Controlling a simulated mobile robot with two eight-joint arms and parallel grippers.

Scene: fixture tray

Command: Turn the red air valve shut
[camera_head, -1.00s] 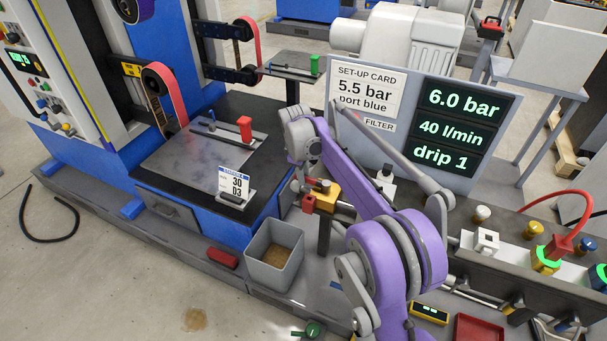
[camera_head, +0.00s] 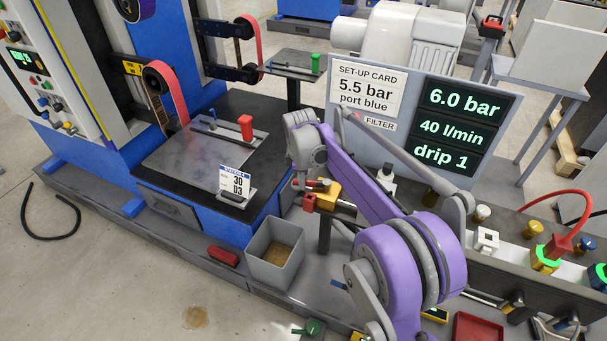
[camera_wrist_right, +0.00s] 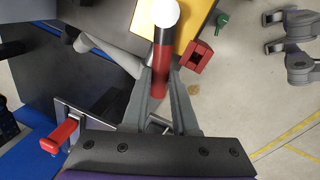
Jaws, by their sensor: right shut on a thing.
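The red air valve is a red bar handle with a dark band and a white round end, over a yellow body. In the right wrist view the red handle (camera_wrist_right: 161,68) lies between the fingers of my right gripper (camera_wrist_right: 168,88), which is shut on it. In the head view the handle (camera_head: 320,184) shows small, lying about level above the yellow body (camera_head: 328,196). My right gripper (camera_head: 302,183) hangs at its left end, partly hidden by my purple arm. The yellow body also shows in the wrist view (camera_wrist_right: 188,22). My left gripper is not in view.
A red block (camera_head: 309,203) sits beside the valve. A grey open bin (camera_head: 275,254) stands below it, left of my arm. A machine table (camera_head: 190,160) lies to the left, with a card stand (camera_head: 233,185) at its edge. A display panel (camera_head: 420,115) stands behind my arm.

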